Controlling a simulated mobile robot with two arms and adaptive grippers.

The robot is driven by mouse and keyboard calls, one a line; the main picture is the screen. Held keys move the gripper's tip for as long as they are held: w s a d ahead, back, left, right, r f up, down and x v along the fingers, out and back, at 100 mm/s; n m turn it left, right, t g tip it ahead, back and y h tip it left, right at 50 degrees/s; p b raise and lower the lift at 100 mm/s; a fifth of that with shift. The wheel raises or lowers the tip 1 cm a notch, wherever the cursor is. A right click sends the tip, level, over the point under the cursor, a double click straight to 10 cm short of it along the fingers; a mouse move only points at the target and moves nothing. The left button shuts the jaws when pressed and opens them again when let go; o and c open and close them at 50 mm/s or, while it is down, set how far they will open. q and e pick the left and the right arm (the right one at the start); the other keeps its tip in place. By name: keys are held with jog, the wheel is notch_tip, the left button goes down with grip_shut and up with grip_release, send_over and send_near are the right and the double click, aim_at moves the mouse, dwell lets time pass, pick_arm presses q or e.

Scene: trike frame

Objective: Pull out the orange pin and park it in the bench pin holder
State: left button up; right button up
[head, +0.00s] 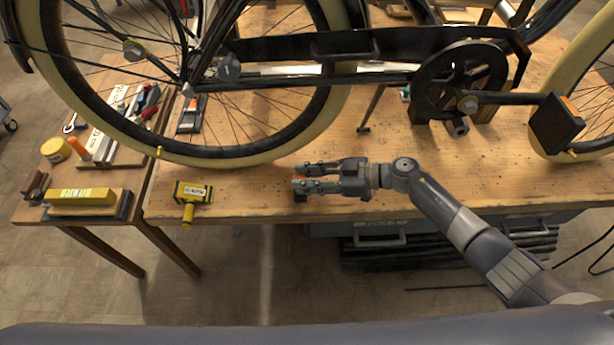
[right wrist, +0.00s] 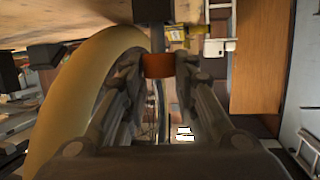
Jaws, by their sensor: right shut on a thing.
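My right gripper (head: 303,178) is over the front edge of the bench, below the bike's chain side in the head view. It is shut on a small orange thing, taken to be the orange pin (right wrist: 158,65); only its orange band shows clearly, between the fingertips in the right wrist view. A dark post (right wrist: 153,12) lines up with the band there; I cannot tell whether they are joined. A small black block (head: 300,196) sits under the fingertips at the bench edge; I cannot tell whether it is the pin holder. My left gripper is out of view.
The bike wheel (head: 245,158) stands behind and left of the gripper. A side table (head: 22,213) holds tools and a brush. A crank and pedal (head: 555,122) are to the right. Bare bench lies right of the gripper.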

jog(key=shift+f, duration=0.45)
jog(key=o, duration=1.1)
jog(key=v, duration=1.2)
jog(key=shift+r, duration=0.15)
